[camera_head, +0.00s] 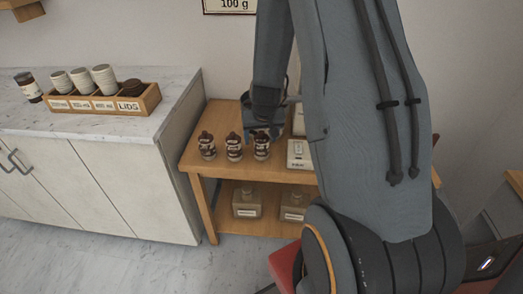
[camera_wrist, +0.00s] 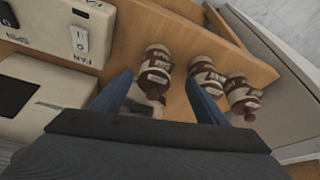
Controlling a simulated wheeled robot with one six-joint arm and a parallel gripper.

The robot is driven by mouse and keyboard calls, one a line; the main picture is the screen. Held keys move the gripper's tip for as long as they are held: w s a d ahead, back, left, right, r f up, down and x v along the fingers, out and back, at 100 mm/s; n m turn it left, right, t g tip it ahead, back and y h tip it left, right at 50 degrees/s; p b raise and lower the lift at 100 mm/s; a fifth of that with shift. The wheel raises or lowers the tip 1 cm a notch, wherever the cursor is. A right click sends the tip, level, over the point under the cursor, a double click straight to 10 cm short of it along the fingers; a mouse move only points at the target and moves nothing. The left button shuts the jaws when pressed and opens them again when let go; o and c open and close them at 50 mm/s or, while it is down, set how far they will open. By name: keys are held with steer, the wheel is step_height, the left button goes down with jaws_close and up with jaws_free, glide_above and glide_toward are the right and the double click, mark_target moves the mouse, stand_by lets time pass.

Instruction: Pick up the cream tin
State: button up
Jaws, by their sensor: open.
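No thing in view can be surely told as the cream tin. Three brown-and-cream labelled bottles stand in a row on the wooden cart's top: left (camera_head: 207,146), middle (camera_head: 234,147) and right (camera_head: 261,145). In the wrist view one bottle (camera_wrist: 155,68) shows between my fingers, with its lower part near a small pale thing that is partly hidden. The other two (camera_wrist: 205,76) (camera_wrist: 241,95) are to the right, outside the fingers. My gripper (camera_wrist: 158,100) is open, with its blue-grey fingers apart and nothing visibly held. In the head view it is above and behind the bottles, partly hidden.
The wooden cart (camera_head: 200,180) has two beige containers (camera_head: 246,203) (camera_head: 293,206) on its lower shelf. A white switch box (camera_head: 299,154) stands right of the bottles. The counter (camera_head: 50,125) at left holds a labelled wooden tray (camera_head: 148,99) of cups and lids, and a brown jar (camera_head: 28,88).

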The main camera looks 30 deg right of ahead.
mark_target(261, 141)
steer(key=x, duration=0.3)
steer(key=shift+d+f, duration=0.1)
steer(key=shift+d, duration=0.1)
steer(key=shift+d+p+x, duration=0.1)
steer(key=shift+p+x, duration=0.15)
steer(key=shift+x, duration=1)
steer(key=shift+d+p+x, duration=0.15)
steer(key=shift+p+x, duration=0.05)
steer(key=shift+x, duration=1.05)
steer(key=shift+s, duration=0.15)
steer(key=c, duration=1.4)
steer(key=shift+o, duration=0.2)
steer(key=shift+s+a+r+b, duration=0.1)
steer(key=shift+a+r+b, duration=0.05)
steer(key=shift+r+b, duration=0.15)
